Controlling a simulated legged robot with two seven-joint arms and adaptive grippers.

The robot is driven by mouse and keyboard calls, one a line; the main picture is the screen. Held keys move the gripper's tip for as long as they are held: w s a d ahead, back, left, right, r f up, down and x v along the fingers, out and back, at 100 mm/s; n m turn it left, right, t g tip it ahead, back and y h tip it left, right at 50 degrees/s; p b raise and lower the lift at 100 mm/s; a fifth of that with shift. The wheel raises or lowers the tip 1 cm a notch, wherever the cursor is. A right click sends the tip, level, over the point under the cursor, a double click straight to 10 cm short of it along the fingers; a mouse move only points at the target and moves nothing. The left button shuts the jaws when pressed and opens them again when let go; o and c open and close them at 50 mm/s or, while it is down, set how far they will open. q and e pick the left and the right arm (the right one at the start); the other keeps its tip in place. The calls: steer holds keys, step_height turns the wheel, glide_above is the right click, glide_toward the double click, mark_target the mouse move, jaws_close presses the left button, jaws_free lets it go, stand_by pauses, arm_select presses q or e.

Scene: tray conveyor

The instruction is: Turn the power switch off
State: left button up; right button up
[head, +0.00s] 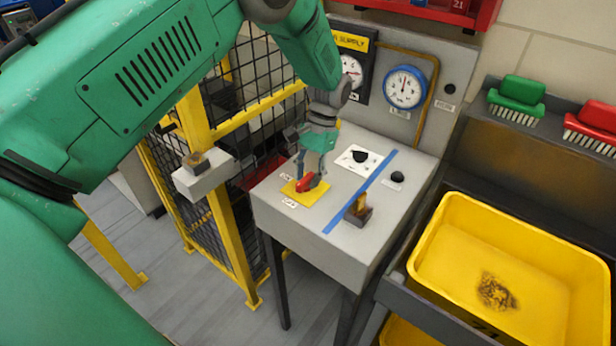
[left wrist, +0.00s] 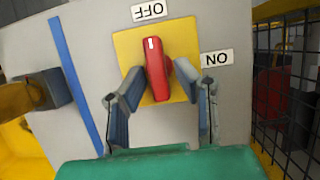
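The power switch is a red handle (left wrist: 157,75) on a yellow plate (left wrist: 126,47); in the head view the red handle (head: 304,184) sits at the near left of the grey console top. Its white mark faces the OFF label (left wrist: 149,10), and the ON label (left wrist: 216,59) is off to the right in the left wrist view. My left gripper (left wrist: 159,72) is open, with one finger on each side of the handle. The fingertips are close to it; I cannot tell whether they touch. It also shows in the head view (head: 312,180). My right gripper is not in view.
Blue tape (head: 360,192) divides the console top. Gauges (head: 405,87) stand behind. A yellow-framed mesh fence (head: 222,230) is at left, a yellow tray (head: 450,262) at right.

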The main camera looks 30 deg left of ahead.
arm_select(q)
steer(key=shift+w+r, duration=0.1)
steer(key=shift+r, duration=0.15)
steer(key=v, duration=1.1)
steer(key=shift+w, duration=0.2)
steer(key=shift+r, duration=0.1)
